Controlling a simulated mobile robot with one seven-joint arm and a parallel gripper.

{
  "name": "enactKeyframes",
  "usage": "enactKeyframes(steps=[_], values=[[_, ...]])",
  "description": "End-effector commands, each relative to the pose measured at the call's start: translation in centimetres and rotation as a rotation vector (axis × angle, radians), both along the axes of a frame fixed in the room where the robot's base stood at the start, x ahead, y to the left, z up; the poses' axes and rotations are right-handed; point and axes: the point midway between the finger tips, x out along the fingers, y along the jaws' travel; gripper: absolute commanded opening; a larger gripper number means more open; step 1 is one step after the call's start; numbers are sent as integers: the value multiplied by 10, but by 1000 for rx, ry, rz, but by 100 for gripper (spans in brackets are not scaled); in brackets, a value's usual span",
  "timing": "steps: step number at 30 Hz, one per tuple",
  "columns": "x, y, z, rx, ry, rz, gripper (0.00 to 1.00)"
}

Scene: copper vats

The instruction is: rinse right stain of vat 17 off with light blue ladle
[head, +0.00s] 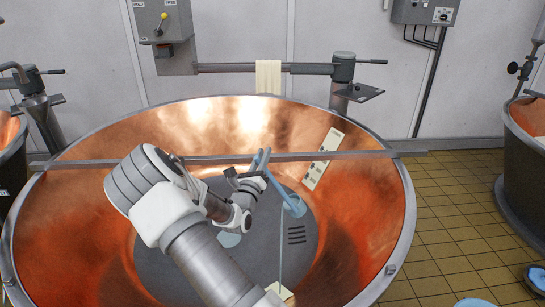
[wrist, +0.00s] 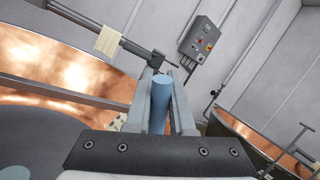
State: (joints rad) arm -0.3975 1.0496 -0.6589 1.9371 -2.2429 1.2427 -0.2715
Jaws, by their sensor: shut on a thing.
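The copper vat (head: 375,215) fills the middle of the head view; its number is not readable. My gripper (head: 250,172) is over the vat, shut on the light blue ladle (head: 278,185). The ladle's handle slants down right to its bowl (head: 294,206), above the vat's grey bottom. A thin pale blue line, like a stream, runs from the bowl down to a cream patch (head: 279,291), partly hidden by my arm. A light blue patch (head: 229,240) lies on the bottom. In the wrist view, the handle (wrist: 160,84) stands between my fingers (wrist: 160,110).
A grey bar (head: 300,156) crosses the vat's top behind my gripper. A pale slotted strip (head: 323,159) leans on the inner right wall. A cream cloth (head: 268,78) hangs on a rail behind. Another vat (head: 520,190) stands right, with blue-topped containers (head: 475,302) on the tiled floor.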

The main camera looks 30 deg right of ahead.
Motion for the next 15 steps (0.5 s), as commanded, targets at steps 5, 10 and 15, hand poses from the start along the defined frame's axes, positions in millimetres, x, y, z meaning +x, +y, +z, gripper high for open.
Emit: enactKeyframes(steps=[5, 10, 15], values=[[6, 19, -15, -77, 20, 3, 0], [11, 36, -25, -149, 42, 3, 0], [15, 51, -39, -223, 65, 1, 0]])
